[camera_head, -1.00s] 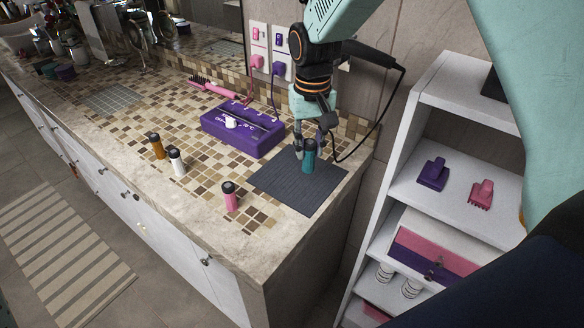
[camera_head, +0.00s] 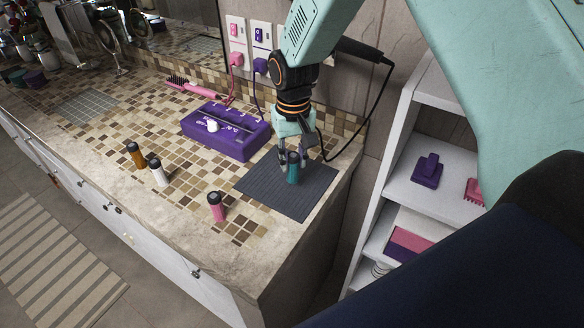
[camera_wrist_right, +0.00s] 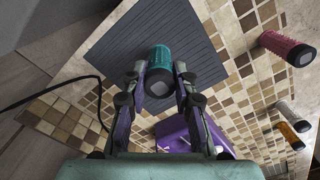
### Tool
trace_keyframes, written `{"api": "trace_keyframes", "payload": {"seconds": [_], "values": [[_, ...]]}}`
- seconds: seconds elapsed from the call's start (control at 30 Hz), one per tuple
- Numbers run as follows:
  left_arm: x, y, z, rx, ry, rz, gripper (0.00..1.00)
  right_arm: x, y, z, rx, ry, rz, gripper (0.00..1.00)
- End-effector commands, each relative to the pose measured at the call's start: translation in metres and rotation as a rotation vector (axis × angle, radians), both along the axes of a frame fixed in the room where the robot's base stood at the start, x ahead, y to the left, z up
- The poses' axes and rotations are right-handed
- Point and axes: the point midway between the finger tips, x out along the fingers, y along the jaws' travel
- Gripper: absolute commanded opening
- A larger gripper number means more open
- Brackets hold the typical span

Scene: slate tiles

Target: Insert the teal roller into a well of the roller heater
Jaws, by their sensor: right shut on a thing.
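The teal roller (camera_head: 293,172) stands upright on the dark ribbed mat (camera_head: 262,190) at the counter's right end. My right gripper (camera_head: 292,158) comes down from above and is shut on it. In the right wrist view the two fingers (camera_wrist_right: 159,78) press on either side of the teal roller (camera_wrist_right: 160,55), whose dark end faces the camera. The purple roller heater (camera_head: 240,144) sits on the tiles left of the mat, with a white piece (camera_head: 212,125) on its top. Its well openings cannot be made out clearly. My left gripper is out of view.
A pink roller (camera_head: 217,207), a white roller (camera_head: 159,171) and an orange-brown roller (camera_head: 136,154) stand along the counter's front. A black cord (camera_head: 380,105) hangs by the wall right of my gripper. A white shelf (camera_head: 402,190) stands beyond the counter's right end.

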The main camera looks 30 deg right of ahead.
Motion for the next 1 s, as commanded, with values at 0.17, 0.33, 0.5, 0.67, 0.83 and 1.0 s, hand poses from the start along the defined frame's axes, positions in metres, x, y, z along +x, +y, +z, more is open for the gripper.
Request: {"api": "trace_keyframes", "payload": {"seconds": [0.17,0.33,0.5,0.67,0.83,1.0], "values": [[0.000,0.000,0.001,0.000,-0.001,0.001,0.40,0.001,0.000,-0.016,-0.001,0.001,0.001,0.00],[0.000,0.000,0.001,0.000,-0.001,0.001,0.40,0.003,0.000,-0.037,-0.001,0.000,0.001,0.00],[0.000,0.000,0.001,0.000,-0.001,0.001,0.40,0.005,0.000,-0.038,0.000,-0.002,0.001,0.00],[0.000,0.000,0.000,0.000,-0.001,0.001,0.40,0.005,0.000,-0.040,0.000,-0.002,0.001,0.00],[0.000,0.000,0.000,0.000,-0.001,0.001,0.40,0.005,0.000,-0.042,0.000,-0.002,0.001,0.33],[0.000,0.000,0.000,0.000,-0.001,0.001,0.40,0.005,0.000,-0.042,0.000,-0.001,0.001,0.47]]}}
